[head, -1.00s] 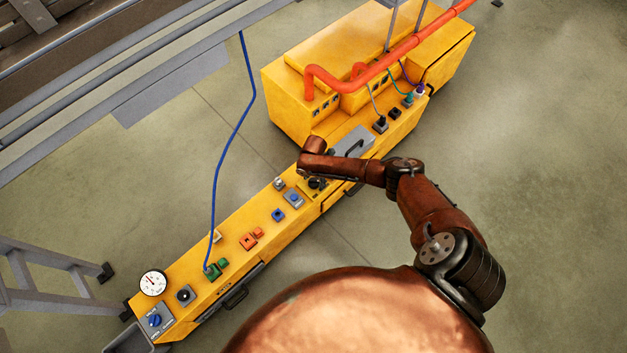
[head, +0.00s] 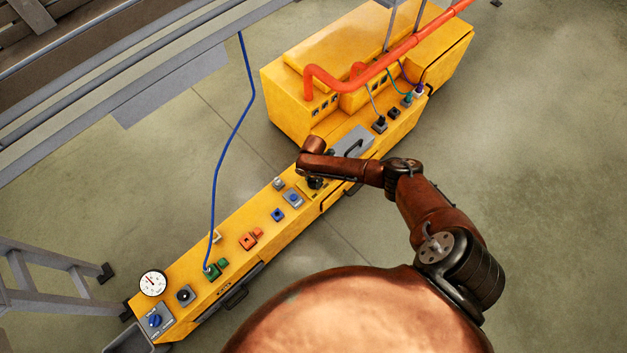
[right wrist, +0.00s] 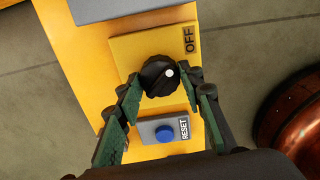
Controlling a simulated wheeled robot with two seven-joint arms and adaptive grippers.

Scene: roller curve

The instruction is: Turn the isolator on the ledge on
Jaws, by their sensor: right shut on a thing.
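The isolator is a black round knob (right wrist: 157,77) with a white dot, on a yellow plate (right wrist: 140,45) marked OFF in the right wrist view. The white dot is on the knob's right side, below the OFF label (right wrist: 189,40). My right gripper (right wrist: 163,90) is shut on the knob, with one green-padded finger on each side. In the head view my right gripper (head: 315,181) is over the long yellow ledge (head: 240,225), and the wrist partly hides the isolator. My left gripper is not in view.
A blue RESET button (right wrist: 165,134) sits close below the knob in the right wrist view. On the ledge are a grey box with a handle (head: 352,141), orange blocks (head: 248,241), a gauge (head: 153,283) and a plugged blue cable (head: 216,180). An orange pipe (head: 400,52) crosses the far cabinet.

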